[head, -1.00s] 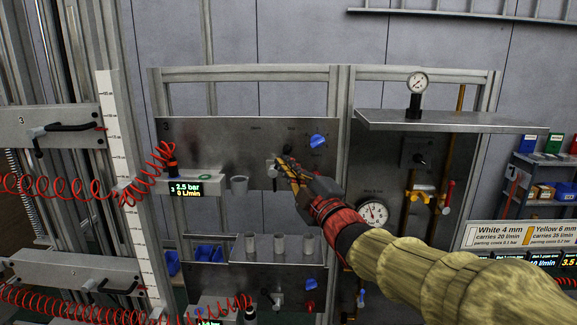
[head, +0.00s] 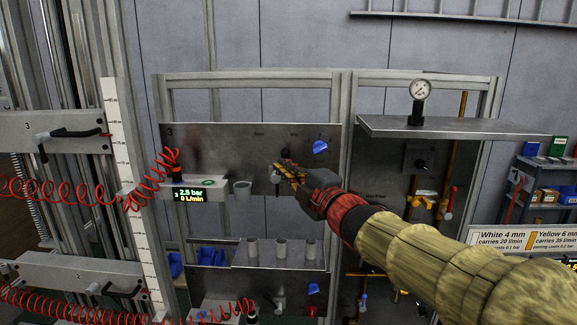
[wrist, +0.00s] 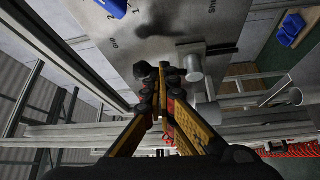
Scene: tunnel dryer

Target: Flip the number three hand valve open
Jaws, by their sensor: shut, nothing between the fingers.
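The panel marked 3 (head: 215,142) stands upright left of centre in the head view. Its hand valve has a dark round knob (head: 286,153), just above my fingertips, and a grey body partly hidden by them. In the wrist view the dark ball knob (wrist: 144,71) is left of the fingertips and the grey valve body (wrist: 193,66) is right of them. My gripper (head: 280,168) is shut and empty, close beside the lever; I cannot tell if it touches it. It also shows in the wrist view (wrist: 168,80).
A blue knob (head: 320,147) sits right of the valve on the panel. A shelf with a gauge (head: 418,90) juts out at right. Red coiled hoses hang at far left.

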